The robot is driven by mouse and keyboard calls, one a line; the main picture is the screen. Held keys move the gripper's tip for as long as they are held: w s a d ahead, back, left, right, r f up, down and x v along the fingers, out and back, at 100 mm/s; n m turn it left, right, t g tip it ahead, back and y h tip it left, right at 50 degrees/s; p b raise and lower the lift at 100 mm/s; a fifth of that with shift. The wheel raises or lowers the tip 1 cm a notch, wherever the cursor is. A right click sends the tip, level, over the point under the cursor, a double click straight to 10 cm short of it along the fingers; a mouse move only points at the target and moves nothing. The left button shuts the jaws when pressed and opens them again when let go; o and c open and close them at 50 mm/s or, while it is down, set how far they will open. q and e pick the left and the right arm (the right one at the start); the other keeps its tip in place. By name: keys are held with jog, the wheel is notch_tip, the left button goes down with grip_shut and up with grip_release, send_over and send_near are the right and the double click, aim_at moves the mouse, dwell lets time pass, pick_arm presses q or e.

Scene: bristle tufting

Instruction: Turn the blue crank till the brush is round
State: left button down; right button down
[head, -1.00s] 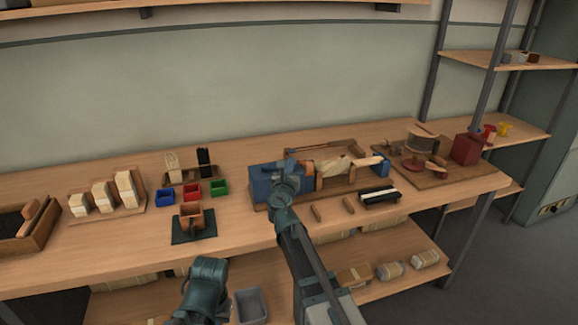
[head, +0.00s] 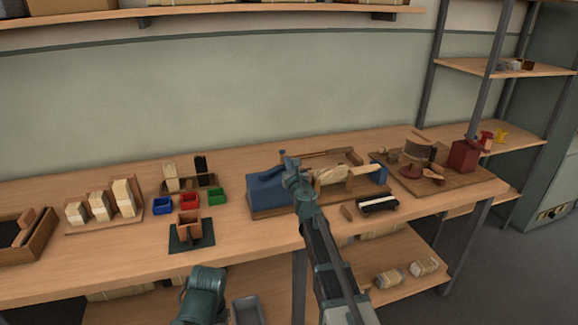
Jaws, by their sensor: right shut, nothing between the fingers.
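The blue machine (head: 264,192) stands on a wooden base at the middle right of the bench. The brush's pale bristle bundle (head: 331,175) lies on the machine's wooden part, right of the blue body; its end shape is too small to judge. My right gripper (head: 290,165) is at the blue machine's right end, shut with nothing between its fingers. A small blue piece, perhaps the crank (head: 283,154), shows at its tip; the gripper and wrist hide most of this area, and I cannot tell if they touch. My left arm shows at the bottom, its gripper out of view.
A black-and-white brush (head: 378,204) lies in front of the machine. A board with a red block (head: 463,155) stands to its right. Blue, red (head: 190,202) and green bins, and pale bristle blocks (head: 123,197), stand left. Clear bench lies between bins and machine.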

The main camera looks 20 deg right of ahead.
aim_at(282, 159)
jog(key=w+n+y, duration=0.1)
jog(key=y, duration=0.1)
jog(key=w+n+y, duration=0.2)
jog(key=y, duration=0.1)
jog(key=shift+a+n+g+y, duration=0.15)
jog(key=shift+n+g+y, duration=0.15)
jog(key=shift+w+a+n+y, duration=0.25)
jog(key=shift+n+y, duration=0.15)
jog(key=shift+y, duration=0.2)
jog(key=shift+w+a, duration=0.75)
jog(key=shift+w, duration=0.3)
jog(key=shift+w+a, duration=0.45)
jog(key=shift+a, duration=0.3)
jog(key=shift+w+a, duration=0.4)
jog(key=shift+a, duration=0.3)
jog(key=shift+w+a, duration=0.45)
jog(key=shift+a, duration=0.3)
jog(key=shift+a, duration=0.1)
jog(key=v, duration=1.3)
jog(key=shift+s+r, duration=0.2)
jog(key=shift+s, duration=0.15)
